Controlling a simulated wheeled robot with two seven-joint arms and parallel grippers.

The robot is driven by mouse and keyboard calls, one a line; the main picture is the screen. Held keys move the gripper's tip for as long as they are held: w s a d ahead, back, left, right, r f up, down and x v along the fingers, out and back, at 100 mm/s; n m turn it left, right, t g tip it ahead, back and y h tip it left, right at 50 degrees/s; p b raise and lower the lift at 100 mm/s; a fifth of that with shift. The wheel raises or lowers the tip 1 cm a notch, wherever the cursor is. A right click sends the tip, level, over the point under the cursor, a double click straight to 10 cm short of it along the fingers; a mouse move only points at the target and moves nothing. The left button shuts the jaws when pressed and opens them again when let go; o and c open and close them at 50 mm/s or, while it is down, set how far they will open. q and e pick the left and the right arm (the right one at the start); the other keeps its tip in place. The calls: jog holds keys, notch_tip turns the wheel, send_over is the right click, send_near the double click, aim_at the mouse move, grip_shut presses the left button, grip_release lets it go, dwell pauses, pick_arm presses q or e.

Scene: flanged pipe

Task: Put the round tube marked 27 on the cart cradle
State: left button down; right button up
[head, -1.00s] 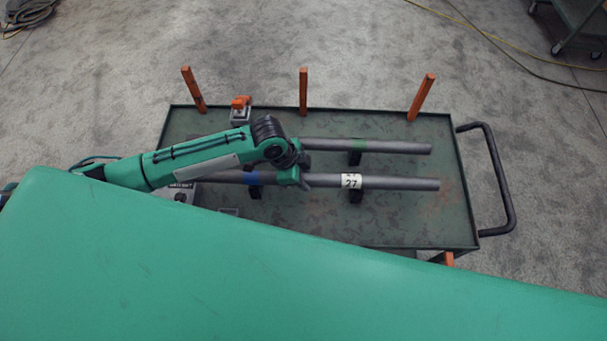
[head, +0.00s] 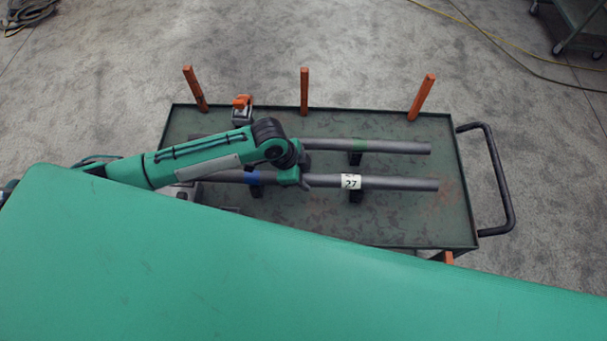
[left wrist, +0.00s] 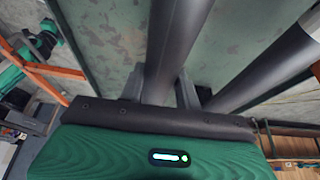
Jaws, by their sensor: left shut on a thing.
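The round tube marked 27 (head: 400,184) is long and grey, with a white label and a blue band. It lies level along the cart, over the black cradle blocks (head: 356,197). I cannot tell whether it touches them. My left gripper (head: 305,183) is shut on this tube between the band and the label. In the left wrist view the tube (left wrist: 178,35) runs between the two dark fingers (left wrist: 160,88). My right gripper is not in view.
A second grey tube (head: 400,148) with a green band lies parallel behind it on the cart (head: 420,220). Orange posts (head: 304,90) stand along the cart's far edge. An orange-topped device (head: 241,108) sits at the back left. A black handle (head: 500,180) is on the right.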

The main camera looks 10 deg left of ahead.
pick_arm(q)
jog(key=shift+f, duration=0.3)
jog(key=c, duration=1)
grip_release()
jog(key=shift+o, duration=0.5)
jog(key=shift+f, duration=0.1)
jog(key=b+v, duration=0.1)
jog(key=v, duration=1.3)
jog(key=shift+b, duration=0.35)
